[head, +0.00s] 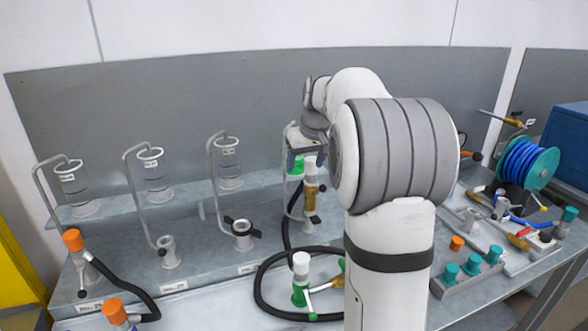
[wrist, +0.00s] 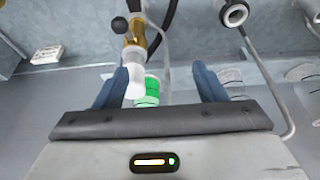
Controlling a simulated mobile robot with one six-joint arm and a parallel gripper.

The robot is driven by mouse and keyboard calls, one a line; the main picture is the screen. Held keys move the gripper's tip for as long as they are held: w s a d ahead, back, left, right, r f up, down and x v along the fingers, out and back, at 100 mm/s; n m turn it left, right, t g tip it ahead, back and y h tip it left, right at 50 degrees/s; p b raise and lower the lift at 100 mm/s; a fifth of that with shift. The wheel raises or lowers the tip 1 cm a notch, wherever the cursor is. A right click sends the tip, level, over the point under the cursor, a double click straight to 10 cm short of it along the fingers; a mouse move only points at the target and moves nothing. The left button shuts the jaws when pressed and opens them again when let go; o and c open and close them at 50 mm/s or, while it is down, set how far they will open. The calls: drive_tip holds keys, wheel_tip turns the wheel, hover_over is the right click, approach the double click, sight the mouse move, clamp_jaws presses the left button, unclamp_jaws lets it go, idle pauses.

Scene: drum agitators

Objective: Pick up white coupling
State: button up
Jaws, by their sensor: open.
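A white coupling (head: 310,165) sits on top of an upright brass valve fitting (head: 310,193) at the fourth stand. My gripper (head: 306,153) is right above or around its top in the head view, partly hidden by my arm. In the wrist view my gripper (wrist: 160,75) is open, with two blue-grey fingers. The white coupling (wrist: 134,80) shows between them, close to the left finger; I cannot tell whether they touch. A green part (wrist: 148,92) shows beside it. A second white-topped coupling (head: 301,263) with a green body stands lower on the bench, on a black hose.
Three metal stands with glass cylinders (head: 153,170) line the bench to the left. Orange-capped hose ends (head: 73,241) stand at front left. A rack of teal caps (head: 472,264), loose tools and a blue hose reel (head: 530,163) are at right. A bent metal pipe (wrist: 262,75) runs beside the right finger.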

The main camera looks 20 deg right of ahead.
hover_over(310, 171)
drive_tip(key=d, duration=0.1)
drive_tip(key=shift+s+f, duration=0.25)
drive_tip(key=shift+f, duration=0.15)
drive_tip(key=p+x, duration=0.2)
drive_tip(key=x, duration=0.5)
drive_tip(key=shift+w+f, duration=0.2)
drive_tip(key=shift+f, duration=0.1)
drive_tip(key=shift+c, duration=0.2)
drive_tip(key=shift+d, duration=0.1)
drive_tip(key=c, duration=1.2)
